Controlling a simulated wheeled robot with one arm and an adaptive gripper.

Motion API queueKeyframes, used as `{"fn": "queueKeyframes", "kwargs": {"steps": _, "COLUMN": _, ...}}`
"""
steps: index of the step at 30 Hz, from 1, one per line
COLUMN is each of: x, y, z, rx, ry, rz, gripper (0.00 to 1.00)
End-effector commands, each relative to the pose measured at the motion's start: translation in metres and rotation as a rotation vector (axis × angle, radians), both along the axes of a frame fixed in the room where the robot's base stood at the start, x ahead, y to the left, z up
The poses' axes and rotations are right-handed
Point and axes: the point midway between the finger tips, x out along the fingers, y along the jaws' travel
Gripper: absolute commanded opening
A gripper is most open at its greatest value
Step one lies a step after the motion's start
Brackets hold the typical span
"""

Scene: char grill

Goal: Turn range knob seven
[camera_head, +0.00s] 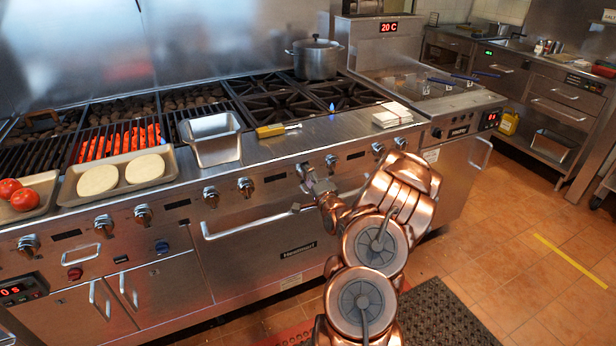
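The range's front panel carries a row of several metal knobs. No number is readable on them, so I cannot tell for certain which is seven. My gripper (308,176) is at the panel right of centre, its tip at or just in front of one knob (302,169), which it partly hides. Another knob (331,162) stands just right of the gripper tip. Two more knobs, the nearer of them here (377,150), sit farther right. The fingers are small and partly hidden by my arm; contact and opening are unclear.
An oven door handle (250,224) juts out below the panel. On the range stand a steel pan (212,138), a yellow-handled tool (277,130), a tray (165,180) with two pale rounds, and a lidded pot (315,59). A blue flame (332,107) shows. Floor at right is open.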

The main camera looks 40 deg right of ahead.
Motion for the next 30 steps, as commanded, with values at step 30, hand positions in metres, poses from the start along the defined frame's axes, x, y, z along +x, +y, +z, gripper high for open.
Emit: {"fn": "queueKeyframes", "kwargs": {"steps": 30, "x": -0.072, "y": 0.025, "z": -0.004, "rx": 0.001, "ry": -0.001, "rz": -0.001, "gripper": 0.75}}
